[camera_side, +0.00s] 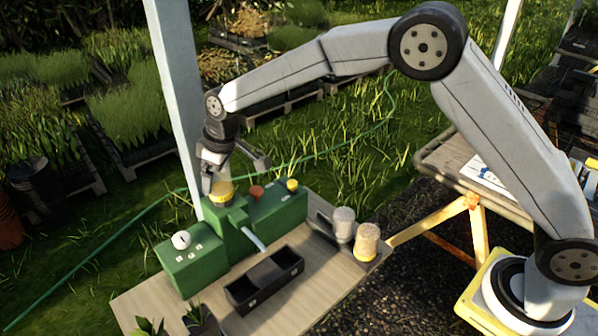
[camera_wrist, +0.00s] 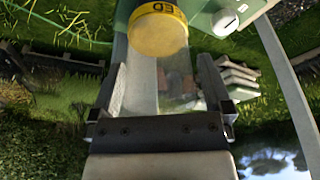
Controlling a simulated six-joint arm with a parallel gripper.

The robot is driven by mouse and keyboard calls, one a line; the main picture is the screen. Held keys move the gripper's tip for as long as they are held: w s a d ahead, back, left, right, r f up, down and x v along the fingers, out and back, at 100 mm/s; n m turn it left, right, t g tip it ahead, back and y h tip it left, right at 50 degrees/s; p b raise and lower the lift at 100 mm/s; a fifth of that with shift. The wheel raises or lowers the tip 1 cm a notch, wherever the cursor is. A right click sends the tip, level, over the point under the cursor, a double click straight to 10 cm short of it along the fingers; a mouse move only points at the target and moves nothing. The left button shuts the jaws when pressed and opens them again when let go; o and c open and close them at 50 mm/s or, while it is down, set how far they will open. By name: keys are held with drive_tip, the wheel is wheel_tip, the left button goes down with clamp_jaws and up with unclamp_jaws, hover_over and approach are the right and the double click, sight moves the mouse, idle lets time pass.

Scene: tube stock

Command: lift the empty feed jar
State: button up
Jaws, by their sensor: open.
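The empty feed jar (camera_side: 220,190) stands on top of the green machine (camera_side: 195,262), with its yellow collar at the bottom and clear glass above.
An orange-red knob (camera_side: 256,192) and a yellow knob (camera_side: 292,185) sit on the machine close by. A jar of tan grains (camera_side: 367,240) and a pale jar (camera_side: 343,224) stand at the table's right. A black two-part tray (camera_side: 265,281) lies in front.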

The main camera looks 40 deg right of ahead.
idle(0.3)
drive_tip(key=c, duration=1.2)
drive_tip(key=shift+r, duration=0.1)
drive_tip(key=shift+r, duration=0.65)
drive_tip(key=s+d+r, duration=0.4)
drive_tip(key=s+r, duration=0.7)
drive_tip(key=s, duration=0.2)
drive_tip(key=shift+s+r, duration=0.2)
drive_tip(key=shift+r, duration=0.05)
